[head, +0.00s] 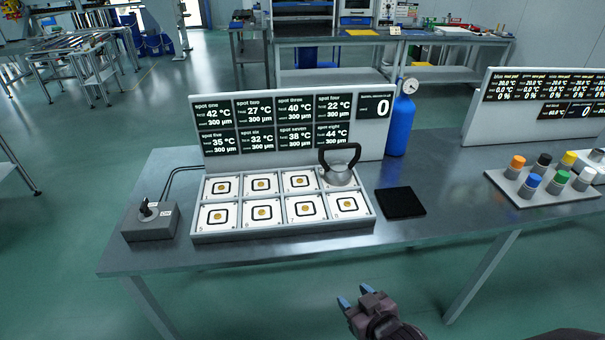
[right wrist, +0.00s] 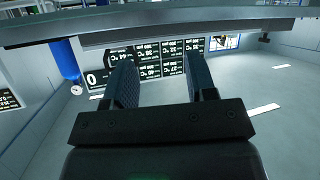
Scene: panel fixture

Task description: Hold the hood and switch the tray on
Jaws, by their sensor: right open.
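The white tray (head: 285,228) lies on the metal table, with several square marked spots in two rows. The hood (head: 339,174), a grey dome with a black loop handle, sits over the back-row spot at the right end. A switch box (head: 150,221) with a black knob stands left of the tray. A display panel (head: 220,163) behind the tray shows temperatures and heights for each spot. My right gripper (head: 356,299) is open and empty in front of the table, well short of the hood; its fingers also show in the right wrist view (right wrist: 162,82). My left gripper is not in view.
A black pad (head: 400,202) lies right of the tray. A blue gas cylinder (head: 399,127) stands behind the panel's right end. At the right, a grey rack (head: 545,198) holds several coloured knobs before a second panel (head: 530,112). The table's front strip (head: 270,254) is clear.

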